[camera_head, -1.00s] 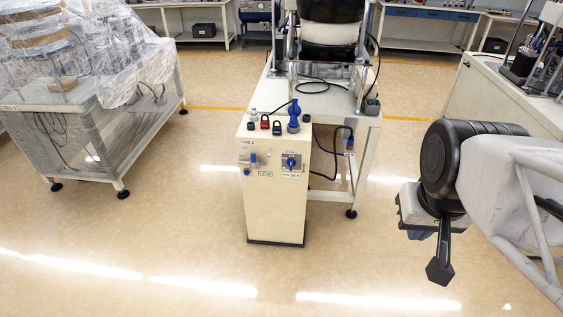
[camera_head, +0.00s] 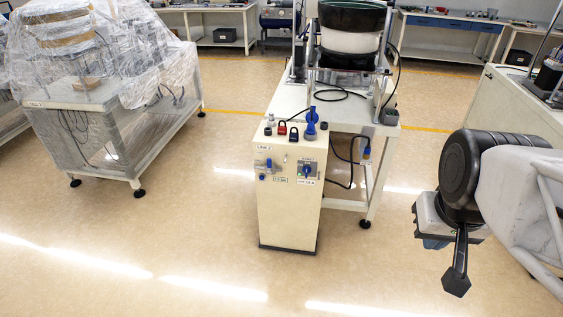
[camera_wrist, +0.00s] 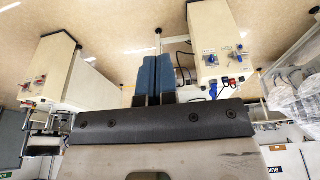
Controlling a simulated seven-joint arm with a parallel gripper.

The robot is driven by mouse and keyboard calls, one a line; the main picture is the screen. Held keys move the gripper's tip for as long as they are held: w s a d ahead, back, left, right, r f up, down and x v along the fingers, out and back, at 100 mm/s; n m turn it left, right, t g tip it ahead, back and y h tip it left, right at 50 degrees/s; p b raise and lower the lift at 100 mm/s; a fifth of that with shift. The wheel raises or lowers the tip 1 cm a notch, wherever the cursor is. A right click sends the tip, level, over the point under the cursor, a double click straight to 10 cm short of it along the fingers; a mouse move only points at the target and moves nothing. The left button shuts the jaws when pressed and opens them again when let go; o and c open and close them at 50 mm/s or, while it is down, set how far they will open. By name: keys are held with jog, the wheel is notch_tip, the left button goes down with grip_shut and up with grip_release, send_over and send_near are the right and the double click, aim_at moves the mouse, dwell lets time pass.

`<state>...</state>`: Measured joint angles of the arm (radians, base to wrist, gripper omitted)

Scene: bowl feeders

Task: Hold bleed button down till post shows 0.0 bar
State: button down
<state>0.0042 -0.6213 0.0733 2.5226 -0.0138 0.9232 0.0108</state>
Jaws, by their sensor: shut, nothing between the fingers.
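The post (camera_head: 287,215) is a cream cabinet standing mid-picture in the head view, with a blue lever, a blue rotary knob (camera_head: 307,171) and a small blue button (camera_head: 262,178) on its upper front. My gripper (camera_head: 437,243) is at the right, well apart from the post, pointing down. In the wrist view its blue fingers (camera_wrist: 153,78) are shut and empty. The post (camera_wrist: 222,25) also shows there, upside down, right of the fingers.
Red (camera_head: 282,128) and dark blue (camera_head: 293,134) padlocks and a blue valve (camera_head: 311,120) are on the post's top. A bench with a bowl feeder (camera_head: 349,38) adjoins behind. A plastic-wrapped bench (camera_head: 90,130) stands left. The floor (camera_head: 200,225) in front is clear.

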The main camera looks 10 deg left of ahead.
jog(key=w+a+f+n+t, duration=0.1)
jog(key=w+a+n, duration=0.1)
jog(key=w, duration=0.8)
jog(key=w+a+f+n+t, duration=0.1)
jog(key=w+a+f+t, duration=0.15)
jog(key=w, duration=0.75)
jog(key=w+a+n+t, duration=0.1)
jog(key=w+a+n, duration=0.15)
jog(key=w, duration=0.65)
jog(key=w+a+f+n+t+y, duration=0.1)
jog(key=w+a+f+n+y, duration=0.1)
jog(key=w+a+f, duration=0.6)
jog(key=w+a+f+n+t+y, duration=0.15)
jog(key=w+a+f, duration=0.25)
jog(key=w, duration=0.7)
jog(key=w+a+f+n+t+y, duration=0.1)
jog(key=w+a+f+n+y, duration=0.15)
jog(key=w+a+f, duration=0.45)
jog(key=w+a+f+n+t+y, duration=0.1)
jog(key=w+a+f+n, duration=0.15)
jog(key=a+f, duration=0.7)
jog(key=s+a+f+n+y, duration=0.1)
jog(key=a+f, duration=0.4)
jog(key=f, duration=0.5)
jog(key=s+a+f+n+y, duration=0.2)
jog(key=a+f+n+y, duration=0.2)
jog(key=f, duration=0.7)
jog(key=shift+a+f+y, duration=0.15)
jog(key=shift+a+y, duration=0.15)
jog(key=shift+a, duration=0.55)
